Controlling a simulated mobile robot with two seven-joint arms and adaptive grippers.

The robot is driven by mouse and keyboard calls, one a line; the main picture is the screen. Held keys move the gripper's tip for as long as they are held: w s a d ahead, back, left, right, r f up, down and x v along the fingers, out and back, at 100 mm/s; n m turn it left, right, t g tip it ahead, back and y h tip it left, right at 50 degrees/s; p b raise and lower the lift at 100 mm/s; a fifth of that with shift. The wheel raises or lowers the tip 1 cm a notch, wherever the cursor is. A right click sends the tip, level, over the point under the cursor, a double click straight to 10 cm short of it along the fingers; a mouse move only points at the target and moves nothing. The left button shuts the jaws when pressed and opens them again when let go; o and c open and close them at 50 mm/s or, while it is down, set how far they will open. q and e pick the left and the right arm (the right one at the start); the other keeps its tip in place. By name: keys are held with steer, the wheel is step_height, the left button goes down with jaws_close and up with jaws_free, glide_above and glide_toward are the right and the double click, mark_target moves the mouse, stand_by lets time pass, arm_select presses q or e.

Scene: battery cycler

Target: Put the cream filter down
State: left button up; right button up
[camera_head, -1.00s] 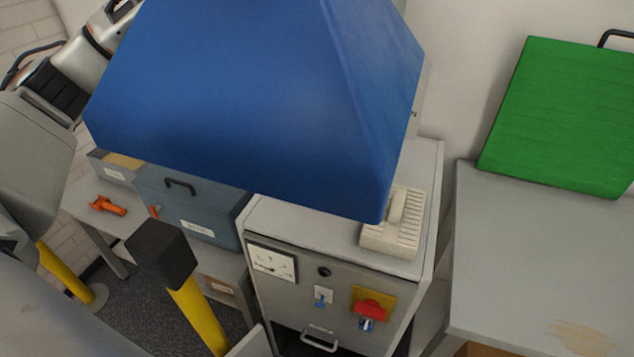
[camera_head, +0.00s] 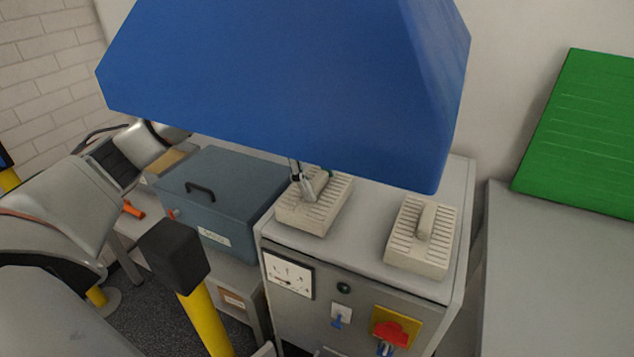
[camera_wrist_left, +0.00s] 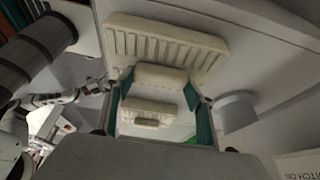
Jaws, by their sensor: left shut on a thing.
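A cream filter (camera_head: 314,212), a slatted block with a raised grip, is at the left part of the grey cabinet's top (camera_head: 368,247). My left gripper (camera_head: 309,188) reaches it from above and is shut on its grip. In the left wrist view the held filter's slats (camera_wrist_left: 165,47) show large, with its grip between the teal finger pads. I cannot tell whether its underside touches the cabinet top. A second, similar cream filter (camera_head: 420,240) sits to the right on the same top, apart from the held one. My right gripper is not in view.
A large blue hood (camera_head: 280,95) hangs over the cabinet and hides part of my left arm. A blue-grey case (camera_head: 235,180) stands left of the cabinet. A yellow post with a black cap (camera_head: 172,255) stands in front. A green board (camera_head: 590,130) is at right.

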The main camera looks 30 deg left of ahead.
arm_select(q)
steer(key=shift+f, duration=0.45)
steer(key=shift+r, duration=0.15)
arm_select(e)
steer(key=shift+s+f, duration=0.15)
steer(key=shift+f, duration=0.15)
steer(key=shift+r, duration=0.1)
arm_select(q)
steer(key=o, duration=1.7)
steer(key=shift+f, duration=0.2)
steer(key=shift+o, duration=0.2)
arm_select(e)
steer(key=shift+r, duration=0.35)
